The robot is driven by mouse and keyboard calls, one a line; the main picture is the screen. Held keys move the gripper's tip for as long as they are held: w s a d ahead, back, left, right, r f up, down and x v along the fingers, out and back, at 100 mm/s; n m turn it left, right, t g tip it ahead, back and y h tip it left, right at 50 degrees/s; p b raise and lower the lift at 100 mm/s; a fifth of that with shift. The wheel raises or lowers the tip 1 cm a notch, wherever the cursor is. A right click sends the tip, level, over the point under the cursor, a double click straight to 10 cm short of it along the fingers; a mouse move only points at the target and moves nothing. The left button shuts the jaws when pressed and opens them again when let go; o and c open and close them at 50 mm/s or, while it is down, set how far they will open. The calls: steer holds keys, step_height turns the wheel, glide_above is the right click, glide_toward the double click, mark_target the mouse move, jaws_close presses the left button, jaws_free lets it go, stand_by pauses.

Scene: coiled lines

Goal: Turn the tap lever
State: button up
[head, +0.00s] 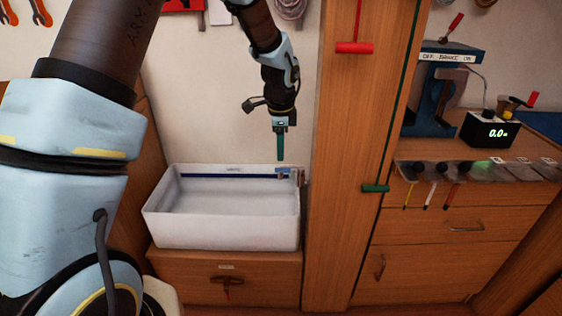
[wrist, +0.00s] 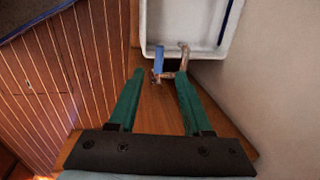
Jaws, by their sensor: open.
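The tap (wrist: 183,62) is a copper-coloured pipe with a bent spout at the corner of the white sink (head: 220,238). Its blue lever (wrist: 158,58) stands up beside the spout in the wrist view. In the head view the tap (head: 301,178) is small and indistinct at the sink's back right corner. My gripper (head: 280,158) points down above that corner, with green fingers. In the wrist view my gripper (wrist: 160,80) is open and empty. The lever lies ahead of the gap between the fingertips, apparently not touching them.
A wooden post (head: 335,220) stands close to the right of the sink. A red T-handle (head: 354,48) and a green handle (head: 375,188) are on the wood. The sink basin is empty.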

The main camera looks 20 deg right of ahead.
steer(key=r, duration=0.3)
steer(key=shift+s+a+r, duration=0.15)
steer(key=shift+s+r, duration=0.15)
steer(key=shift+s, duration=0.05)
